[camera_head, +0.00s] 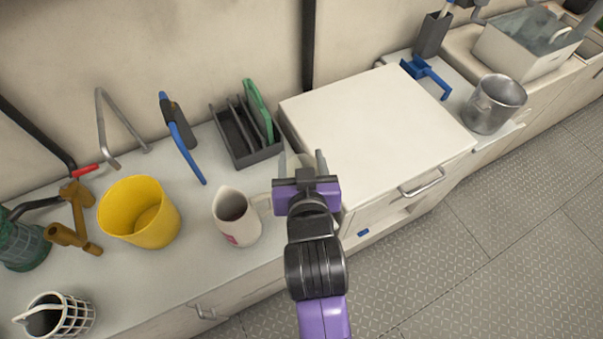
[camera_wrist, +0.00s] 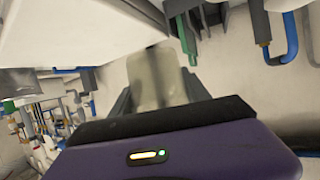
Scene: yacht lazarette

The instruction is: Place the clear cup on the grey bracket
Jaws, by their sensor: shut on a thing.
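My gripper (camera_head: 302,158) is over the front left edge of the white cabinet top. In the wrist view my gripper (camera_wrist: 158,95) is shut on a pale see-through cup (camera_wrist: 153,75), which sits between the two grey fingers. In the head view the cup can hardly be made out against the white behind it. A bent grey tube piece (camera_head: 108,118) stands at the back of the left counter. I cannot tell whether it is the grey bracket, and no other piece is clearly that bracket.
A white jug (camera_head: 236,217) stands just left of my gripper. A dark slotted rack (camera_head: 243,141) is behind it. A yellow bucket (camera_head: 139,212) is further left. The white cabinet top (camera_head: 372,128) is bare. A blue bracket (camera_head: 427,76) and metal pot (camera_head: 494,104) are at right.

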